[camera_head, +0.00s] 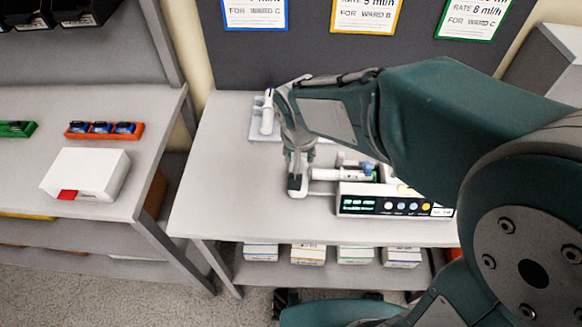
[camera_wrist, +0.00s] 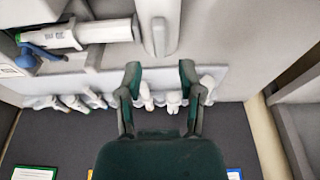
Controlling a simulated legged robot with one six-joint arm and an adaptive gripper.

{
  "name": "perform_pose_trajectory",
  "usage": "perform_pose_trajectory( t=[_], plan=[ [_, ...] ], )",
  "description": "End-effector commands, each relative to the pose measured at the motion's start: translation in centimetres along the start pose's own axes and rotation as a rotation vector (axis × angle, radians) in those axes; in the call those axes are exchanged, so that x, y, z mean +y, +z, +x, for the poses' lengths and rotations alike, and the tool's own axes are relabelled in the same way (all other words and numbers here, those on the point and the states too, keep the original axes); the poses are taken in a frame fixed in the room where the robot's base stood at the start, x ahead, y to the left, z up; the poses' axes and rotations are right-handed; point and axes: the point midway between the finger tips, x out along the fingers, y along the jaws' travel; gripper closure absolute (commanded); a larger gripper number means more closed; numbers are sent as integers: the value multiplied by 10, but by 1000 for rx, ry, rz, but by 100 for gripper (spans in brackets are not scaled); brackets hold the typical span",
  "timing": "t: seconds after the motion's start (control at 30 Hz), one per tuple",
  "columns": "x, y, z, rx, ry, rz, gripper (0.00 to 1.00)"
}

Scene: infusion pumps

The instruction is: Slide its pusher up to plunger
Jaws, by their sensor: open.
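The infusion pump (camera_head: 385,203) stands on the table with a lit display and coloured buttons. A white syringe with a blue end lies along its top; its barrel (camera_wrist: 80,34) shows in the wrist view. Its plunger end (camera_wrist: 136,28) is very close to the grey pusher (camera_wrist: 160,28); I cannot tell if they touch. The pusher also shows at the pump's left end in the head view (camera_head: 298,190). My gripper (camera_wrist: 160,78) is open, its two fingers spread below the pusher in the wrist view. In the head view my gripper (camera_head: 298,165) is over the pusher, partly hiding it.
A rack (camera_head: 258,134) with white syringes stands at the table's back left. Ward cards (camera_head: 366,15) hang on the dark back panel. A side table (camera_head: 100,195) at left holds a white box (camera_head: 88,172) and an orange tray (camera_head: 82,136). The table's front left is clear.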

Motion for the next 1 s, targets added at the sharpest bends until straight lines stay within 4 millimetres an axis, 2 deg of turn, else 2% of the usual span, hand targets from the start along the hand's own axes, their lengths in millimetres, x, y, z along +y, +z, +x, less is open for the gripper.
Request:
perform_pose_trajectory(
  t=[0.43,1.0],
  plan=[
    [0,-9,-36,3,-1,-1,51],
    [1,-10,-39,2,0,0,51]
  ],
)
